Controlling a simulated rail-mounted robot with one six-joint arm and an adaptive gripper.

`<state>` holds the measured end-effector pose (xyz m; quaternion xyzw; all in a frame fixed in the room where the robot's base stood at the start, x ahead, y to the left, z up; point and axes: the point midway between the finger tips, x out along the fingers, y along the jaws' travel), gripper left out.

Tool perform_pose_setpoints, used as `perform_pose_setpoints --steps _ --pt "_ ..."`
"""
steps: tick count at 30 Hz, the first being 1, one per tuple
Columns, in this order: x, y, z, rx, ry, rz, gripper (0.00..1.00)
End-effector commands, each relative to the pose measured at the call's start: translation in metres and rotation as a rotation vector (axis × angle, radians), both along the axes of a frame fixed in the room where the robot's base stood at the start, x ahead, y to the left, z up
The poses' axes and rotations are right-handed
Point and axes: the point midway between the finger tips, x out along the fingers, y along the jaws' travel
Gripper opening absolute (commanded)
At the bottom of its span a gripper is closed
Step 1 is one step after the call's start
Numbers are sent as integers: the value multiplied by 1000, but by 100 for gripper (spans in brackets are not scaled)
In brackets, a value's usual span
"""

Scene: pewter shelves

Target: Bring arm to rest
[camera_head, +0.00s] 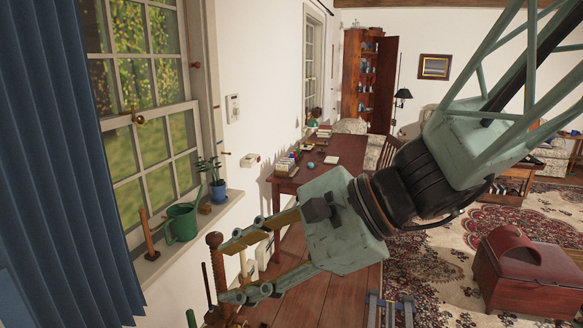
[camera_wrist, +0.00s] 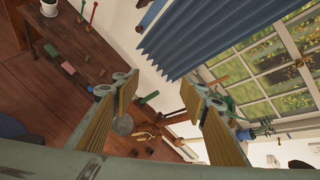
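My gripper (camera_head: 228,270) reaches out to the left in the head view, in front of the wall below the window sill. Its two fingers are spread apart. In the wrist view my gripper (camera_wrist: 160,98) shows both fingers with tan pads and a wide gap, with nothing held between them. A brown turned wooden post (camera_head: 214,245) appears by the fingertips in the head view; I cannot tell whether it touches them. My arm comes in from the upper right of the head view.
A green watering can (camera_head: 181,222) and a blue plant pot (camera_head: 218,192) stand on the window sill. A blue curtain (camera_head: 60,160) hangs at left. A desk (camera_head: 335,160) with small items stands beyond my gripper. A red-brown chest (camera_head: 527,275) sits on the rug at right.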

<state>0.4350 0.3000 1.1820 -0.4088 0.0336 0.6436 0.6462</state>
Motion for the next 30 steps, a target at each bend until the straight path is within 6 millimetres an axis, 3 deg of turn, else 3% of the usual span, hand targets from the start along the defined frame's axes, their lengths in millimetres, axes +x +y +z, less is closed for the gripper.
perform_pose_setpoints --steps 12,30 --pt "-67 -49 -3 -229 -202 249 40" --pt "-129 -154 -12 -617 -455 571 40"
